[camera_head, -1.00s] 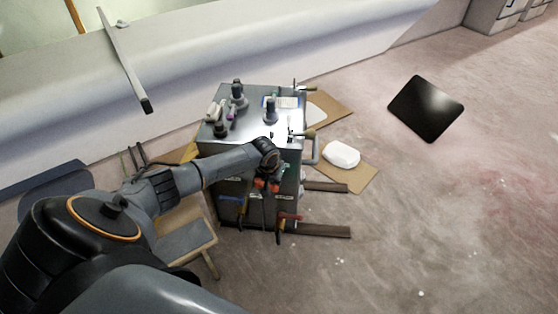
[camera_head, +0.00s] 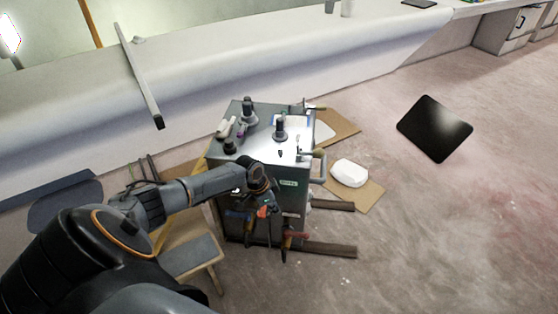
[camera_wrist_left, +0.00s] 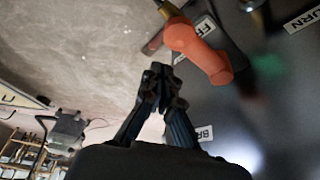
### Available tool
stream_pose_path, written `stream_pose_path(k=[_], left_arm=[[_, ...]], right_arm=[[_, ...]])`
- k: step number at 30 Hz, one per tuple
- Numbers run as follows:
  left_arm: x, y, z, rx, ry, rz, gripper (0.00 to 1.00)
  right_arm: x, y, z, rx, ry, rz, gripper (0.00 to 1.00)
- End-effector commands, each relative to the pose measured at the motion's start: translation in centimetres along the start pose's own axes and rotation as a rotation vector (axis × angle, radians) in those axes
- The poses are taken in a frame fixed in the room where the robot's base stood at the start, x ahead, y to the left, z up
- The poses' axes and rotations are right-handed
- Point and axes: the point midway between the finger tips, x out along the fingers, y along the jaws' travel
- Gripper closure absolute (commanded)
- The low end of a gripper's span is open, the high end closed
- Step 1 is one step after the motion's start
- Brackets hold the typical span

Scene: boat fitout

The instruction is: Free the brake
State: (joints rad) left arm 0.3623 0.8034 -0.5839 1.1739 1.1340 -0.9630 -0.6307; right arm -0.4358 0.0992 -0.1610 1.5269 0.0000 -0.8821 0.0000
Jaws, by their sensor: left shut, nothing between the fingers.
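A dark metal cabinet (camera_head: 276,203) with a shiny top stands in the middle of the head view. Small labels and several levers are on its front. A red-orange handle (camera_wrist_left: 198,52) is close in the wrist view, next to a partly hidden label starting "FR" (camera_wrist_left: 206,25). Another label (camera_wrist_left: 204,133), starting "BR", is partly hidden behind my gripper. My left gripper (camera_wrist_left: 160,76) is shut and empty. Its tips appear left of and below the red-orange handle in the wrist view, apart from it. In the head view my left gripper (camera_head: 262,203) is at the cabinet's front.
Knobs and small items stand on the cabinet top. Dark bars (camera_head: 325,249) stick out low on the right. A cardboard sheet with a white object (camera_head: 349,173) and a black panel (camera_head: 434,128) lie on the right, with open floor beyond.

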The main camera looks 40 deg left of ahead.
Motion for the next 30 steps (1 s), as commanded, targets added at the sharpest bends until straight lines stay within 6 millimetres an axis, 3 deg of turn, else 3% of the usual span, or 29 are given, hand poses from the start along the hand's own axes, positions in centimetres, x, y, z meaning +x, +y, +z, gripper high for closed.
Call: stream_pose_path(k=[7,30], left_arm=[[-0.5,0.2,1.3,0.184,0.000,0.064,1.00],[-1.0,0.1,2.8,0.177,-0.002,0.061,1.00]], right_arm=[[-1.3,0.1,-1.0,0.002,0.007,0.001,0.55],[-0.2,0.1,-0.1,0.000,-0.002,0.002,0.55]])
